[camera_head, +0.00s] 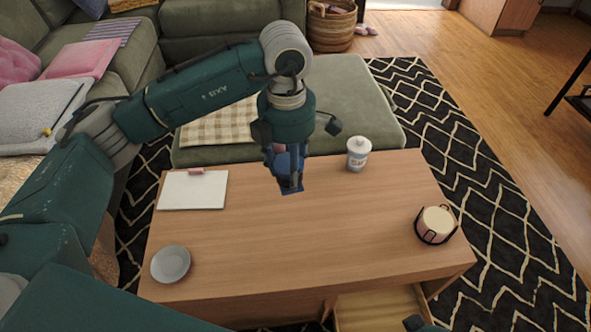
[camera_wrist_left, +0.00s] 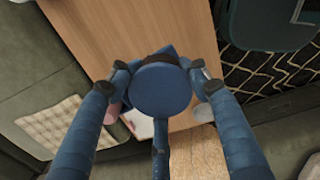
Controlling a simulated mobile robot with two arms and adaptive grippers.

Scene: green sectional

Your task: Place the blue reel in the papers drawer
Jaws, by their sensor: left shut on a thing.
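The blue reel (camera_head: 283,163) is held by my left gripper (camera_head: 288,180) above the far middle of the wooden coffee table (camera_head: 315,225). A small dark part at the frame's bottom edge may belong to my right gripper (camera_head: 413,322).
On the table are a white board (camera_head: 192,191) at left, a grey bowl (camera_head: 171,264) at front left, a white jar (camera_head: 358,154) at the back, and a cream candle in a dark holder (camera_head: 436,224) at right. The table's middle is clear. A green ottoman (camera_head: 350,95) stands behind.

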